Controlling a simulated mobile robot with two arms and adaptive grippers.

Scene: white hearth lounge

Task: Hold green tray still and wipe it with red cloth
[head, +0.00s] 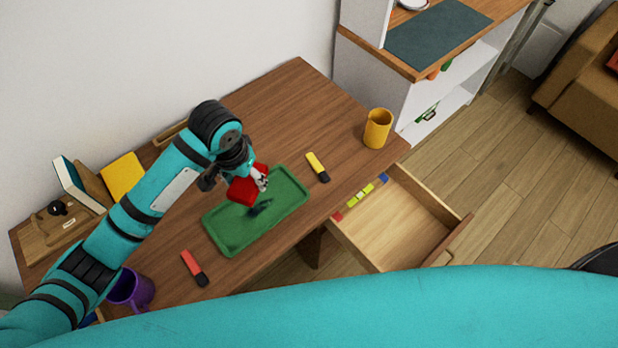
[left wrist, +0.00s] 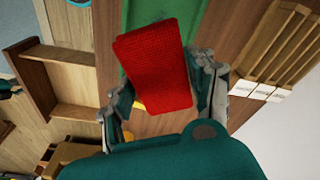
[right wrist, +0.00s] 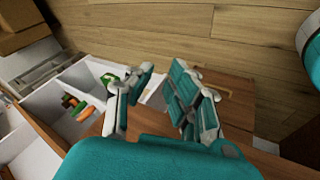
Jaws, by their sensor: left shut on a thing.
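The green tray (head: 230,236) lies on the wooden table, with a dark patch or shadow near its middle. Part of it also shows in the left wrist view (left wrist: 143,14). My left gripper (head: 258,181) is over the tray's far side, shut on the red cloth (head: 241,191). The cloth sits between the fingers in the left wrist view (left wrist: 155,66); it appears to be just above the tray, but exact contact is unclear. My right gripper (right wrist: 155,88) is open and empty in its wrist view, away from the tray; the head view does not show it.
A yellow marker (head: 317,166) and a red marker (head: 194,266) lie beside the tray. A yellow cup (head: 377,129) stands at the table's right end, a purple mug (head: 131,290) at the near left. An open drawer (head: 405,221) juts out at the right.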

